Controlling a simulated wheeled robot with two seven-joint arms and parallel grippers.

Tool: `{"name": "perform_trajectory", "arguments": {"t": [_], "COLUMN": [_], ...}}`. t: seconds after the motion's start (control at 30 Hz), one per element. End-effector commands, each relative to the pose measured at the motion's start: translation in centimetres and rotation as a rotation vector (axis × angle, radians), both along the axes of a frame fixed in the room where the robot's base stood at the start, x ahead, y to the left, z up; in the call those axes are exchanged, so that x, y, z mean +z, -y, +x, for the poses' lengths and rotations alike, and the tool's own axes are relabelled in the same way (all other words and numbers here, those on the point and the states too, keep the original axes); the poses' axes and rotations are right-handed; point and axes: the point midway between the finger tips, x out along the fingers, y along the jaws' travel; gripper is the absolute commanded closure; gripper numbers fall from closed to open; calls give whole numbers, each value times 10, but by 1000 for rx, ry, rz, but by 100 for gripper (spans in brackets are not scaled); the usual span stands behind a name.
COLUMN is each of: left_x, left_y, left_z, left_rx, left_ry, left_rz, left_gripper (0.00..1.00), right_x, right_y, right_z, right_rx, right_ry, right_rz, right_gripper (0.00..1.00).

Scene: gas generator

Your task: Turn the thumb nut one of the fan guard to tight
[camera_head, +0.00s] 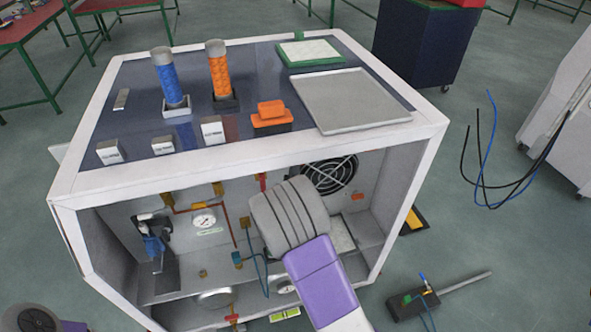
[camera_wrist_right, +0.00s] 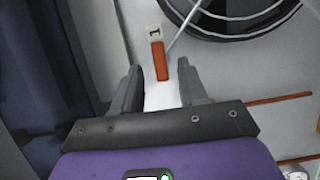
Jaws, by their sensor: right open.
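The fan guard (camera_head: 330,175) is a round dark grille on the cabinet's back wall in the head view; its edge shows at the top of the right wrist view (camera_wrist_right: 232,28). Beside it an orange-red upright bar (camera_wrist_right: 160,61), apparently thumb nut one, sits below a small pale plate (camera_wrist_right: 154,31) with a dark mark like a 1. My right gripper (camera_wrist_right: 160,84) is open, its two grey fingers on either side below the bar, with no visible contact. In the head view my right wrist hides the fingers.
The white cabinet frame (camera_head: 250,157) surrounds the opening that my right arm reaches into. A grey tray (camera_head: 350,103) and blue and orange cylinders (camera_head: 218,70) stand on top. A dark box (camera_head: 413,302) lies on the floor.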

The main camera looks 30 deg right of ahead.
Motion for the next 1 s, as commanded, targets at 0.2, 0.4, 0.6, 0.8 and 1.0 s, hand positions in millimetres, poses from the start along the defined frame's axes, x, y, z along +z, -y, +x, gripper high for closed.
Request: {"name": "perform_trajectory", "arguments": {"t": [0.2, 0.4, 0.6, 0.8, 1.0], "left_x": [-5, -5, -5, -5, -4], "left_y": [0, 0, 0, 0, 0], "left_z": [0, 0, 0, 0, 0], "left_rx": [0, 0, 0, 0, 0], "left_ry": [0, 0, 0, 0, 0], "left_rz": [0, 0, 0, 0, 0], "left_gripper": [57, 57, 57, 57, 57], "right_x": [-1, -1, -1, -1, -1], "right_y": [12, 14, 13, 13, 13], "right_z": [18, 20, 20, 19, 19], "right_rx": [1, 2, 2, 2, 2], "right_ry": [1, -2, -2, -2, 0], "right_rz": [1, 3, 3, 3, 6], "right_gripper": [57, 57, 73, 100, 100]}}
